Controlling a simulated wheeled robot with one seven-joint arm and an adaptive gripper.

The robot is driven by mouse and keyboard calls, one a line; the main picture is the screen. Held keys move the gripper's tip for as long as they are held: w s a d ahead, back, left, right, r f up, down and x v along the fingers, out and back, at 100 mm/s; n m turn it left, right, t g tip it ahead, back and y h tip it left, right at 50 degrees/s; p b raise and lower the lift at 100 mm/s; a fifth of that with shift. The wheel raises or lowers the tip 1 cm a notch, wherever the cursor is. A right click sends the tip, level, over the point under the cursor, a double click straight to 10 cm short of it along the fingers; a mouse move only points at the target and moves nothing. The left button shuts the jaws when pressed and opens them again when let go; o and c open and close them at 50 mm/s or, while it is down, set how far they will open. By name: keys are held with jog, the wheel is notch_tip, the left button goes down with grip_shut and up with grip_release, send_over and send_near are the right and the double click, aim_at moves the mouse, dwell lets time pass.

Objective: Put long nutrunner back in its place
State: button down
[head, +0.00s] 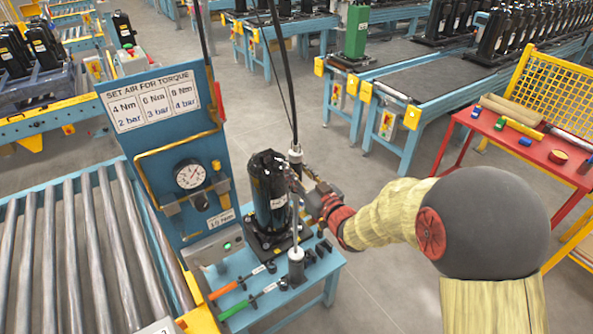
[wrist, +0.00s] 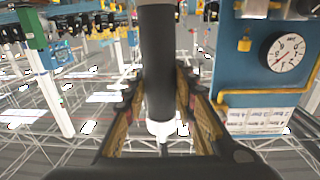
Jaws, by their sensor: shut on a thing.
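The long nutrunner hangs upright below a dark hose in the head view, with a pale collar (head: 295,154) on top and a thin shaft (head: 296,222) below. My gripper (head: 305,186) comes from the right and is shut on its dark upper body. In the wrist view the dark body (wrist: 158,60) stands between the two fingers of my gripper (wrist: 163,100), with a white ring at its lower end. A grey upright cup (head: 296,264) stands on the blue bench directly under the shaft. I cannot tell whether the shaft tip is inside it.
A black compressor (head: 268,195) stands close behind and left of the nutrunner. Orange-handled (head: 228,289) and green-handled (head: 238,308) tools lie on the blue bench (head: 325,270). A blue panel with a gauge (head: 190,175) rises at left. Floor is clear beyond the bench.

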jog(key=shift+w+f+b, duration=0.1)
jog(key=shift+f+b, duration=0.75)
jog(key=shift+b, duration=0.1)
dwell(0.5)
jog(key=c, duration=1.7)
grip_release()
jog(key=o, duration=0.3)
jog(key=shift+f, duration=0.15)
jog(key=shift+f, duration=0.3)
jog(key=v, duration=1.2)
jog(key=shift+r, duration=0.3)
